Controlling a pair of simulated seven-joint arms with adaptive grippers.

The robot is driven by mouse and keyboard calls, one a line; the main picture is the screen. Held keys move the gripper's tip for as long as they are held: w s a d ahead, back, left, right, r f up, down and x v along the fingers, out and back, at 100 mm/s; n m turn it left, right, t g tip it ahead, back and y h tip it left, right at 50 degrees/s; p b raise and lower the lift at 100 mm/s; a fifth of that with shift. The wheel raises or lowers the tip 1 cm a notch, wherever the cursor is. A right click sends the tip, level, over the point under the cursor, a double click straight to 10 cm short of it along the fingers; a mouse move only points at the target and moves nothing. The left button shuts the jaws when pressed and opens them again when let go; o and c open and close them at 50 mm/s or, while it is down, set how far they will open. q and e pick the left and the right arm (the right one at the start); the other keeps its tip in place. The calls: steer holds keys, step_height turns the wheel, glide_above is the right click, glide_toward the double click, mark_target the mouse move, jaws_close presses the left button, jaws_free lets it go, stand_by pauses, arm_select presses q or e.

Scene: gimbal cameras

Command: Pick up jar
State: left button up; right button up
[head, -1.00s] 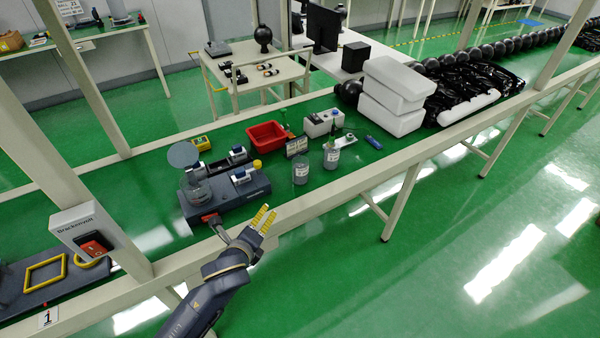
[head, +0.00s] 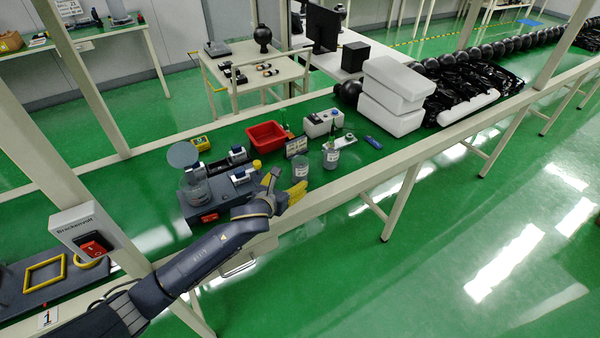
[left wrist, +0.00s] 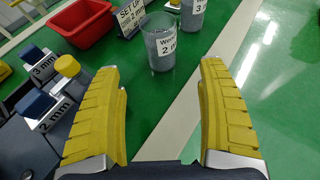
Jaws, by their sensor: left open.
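A clear jar with grey contents and a white label (head: 300,168) stands upright near the front edge of the green worktop. In the left wrist view the same jar (left wrist: 158,44) reads "2 m" in part and stands beyond my fingertips, untouched. A second labelled jar (head: 331,156) stands just behind and right of it, with something upright in it in the head view; the left wrist view shows its lower part (left wrist: 193,18). My left gripper (head: 286,186) is open and empty, its yellow fingers (left wrist: 160,110) spread wide just short of the nearer jar. My right gripper is not in view.
A dark fixture (head: 222,198) with small labelled blocks lies left of the gripper. A red bin (head: 266,135) and a small sign (head: 297,146) stand behind the jars. White foam blocks (head: 392,95) are at the right. The worktop's pale front rail (head: 345,183) runs close by.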

mark_target(301, 170)
arm_select(q)
steer(key=shift+x, duration=6.3)
steer(key=shift+f, duration=0.1)
steer(key=c, duration=1.6)
step_height(301, 170, up, 10)
